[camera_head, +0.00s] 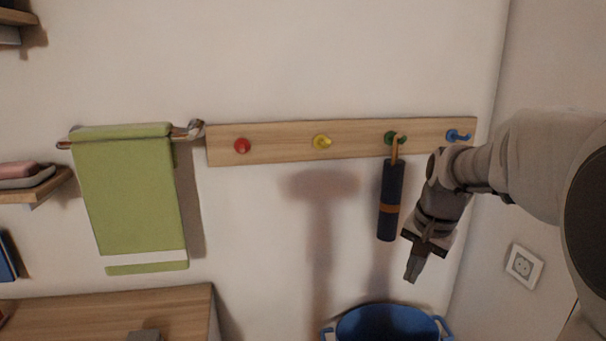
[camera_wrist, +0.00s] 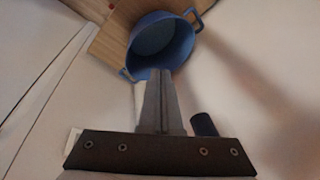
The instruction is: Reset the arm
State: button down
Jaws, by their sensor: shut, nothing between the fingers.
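My gripper (camera_head: 411,274) is in front of the wall at the right in the head view, with its fingers pointing down and together. It is empty. It also shows at the bottom middle of the wrist view (camera_wrist: 161,75), with its fingers shut. My arm (camera_head: 500,160) reaches in from the right edge of the head view and bends down at the wrist. The gripper is right of and below a dark blue rolled item (camera_head: 389,200) that hangs by a loop from the green hook, and above a blue bucket.
A wooden rail (camera_head: 280,146) holds red (camera_head: 242,146), yellow (camera_head: 321,142), green (camera_head: 391,138) and blue (camera_head: 458,136) hooks. The blue bucket (camera_head: 385,322) stands below. A green towel (camera_head: 130,195) hangs at left above a wooden top (camera_head: 170,310). A socket (camera_head: 524,266) is on the right wall.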

jog(key=s+a+r+n+t, duration=0.1)
jog(key=s+a+n+t, duration=0.2)
jog(key=s, duration=0.8)
jog(key=s+a+r+n, duration=0.1)
jog(key=s+a+n, duration=0.35)
jog(key=s, duration=0.65)
notch_tip(320, 180, up, 16)
jog(key=p, duration=1.6)
jog(key=shift+w+d, duration=0.4)
jog(key=shift+d, duration=0.05)
jog(key=shift+n, duration=0.25)
